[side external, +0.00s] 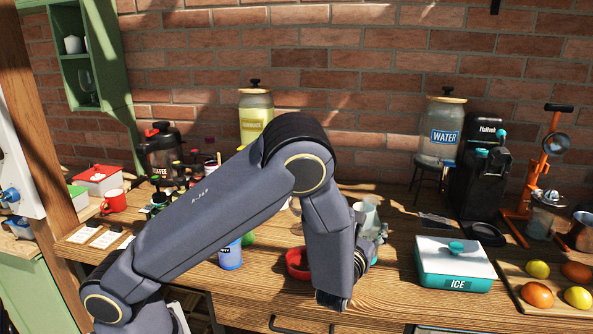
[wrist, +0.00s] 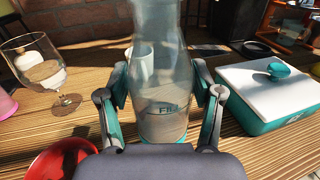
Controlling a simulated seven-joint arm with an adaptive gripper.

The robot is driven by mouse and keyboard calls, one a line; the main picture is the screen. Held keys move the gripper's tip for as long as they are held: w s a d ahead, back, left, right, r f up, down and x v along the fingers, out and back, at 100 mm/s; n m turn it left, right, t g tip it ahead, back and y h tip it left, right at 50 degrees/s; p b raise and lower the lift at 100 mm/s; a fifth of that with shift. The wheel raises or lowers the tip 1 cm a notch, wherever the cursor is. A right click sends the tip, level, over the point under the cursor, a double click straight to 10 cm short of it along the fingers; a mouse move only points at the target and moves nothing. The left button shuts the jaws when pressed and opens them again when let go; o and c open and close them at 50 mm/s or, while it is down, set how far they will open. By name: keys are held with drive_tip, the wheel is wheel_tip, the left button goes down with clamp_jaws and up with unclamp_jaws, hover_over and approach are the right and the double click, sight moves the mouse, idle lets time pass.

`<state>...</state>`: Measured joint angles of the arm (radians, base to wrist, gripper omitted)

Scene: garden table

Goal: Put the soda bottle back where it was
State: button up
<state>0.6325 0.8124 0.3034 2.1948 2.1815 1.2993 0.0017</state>
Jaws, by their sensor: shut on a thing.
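A clear glass bottle (wrist: 161,70) with "FI" lettering readable on it stands upright between the fingers of my gripper (wrist: 160,88) in the wrist view. The teal finger pads press on both its sides, so my gripper is shut on it. Its top runs out of that view. In the side external view my gripper (side external: 374,247) is largely hidden behind my forearm, low over the table front. A pale glassy shape shows just above it there; I cannot tell whether it is the bottle. I cannot tell whether the bottle's base touches the table.
A teal-and-white ice box (side external: 455,264) stands right of my gripper. A red bowl (wrist: 62,158) and a wine glass (wrist: 42,72) stand left. A white mug (wrist: 139,62) is behind the bottle. The water dispenser (side external: 440,130) and black coffee machine (side external: 478,178) stand at the back.

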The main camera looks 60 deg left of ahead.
drive_tip(key=shift+f, duration=1.7)
drive_tip(key=o, duration=1.5)
drive_tip(key=shift+f, duration=0.15)
drive_tip(key=shift+o, duration=0.2)
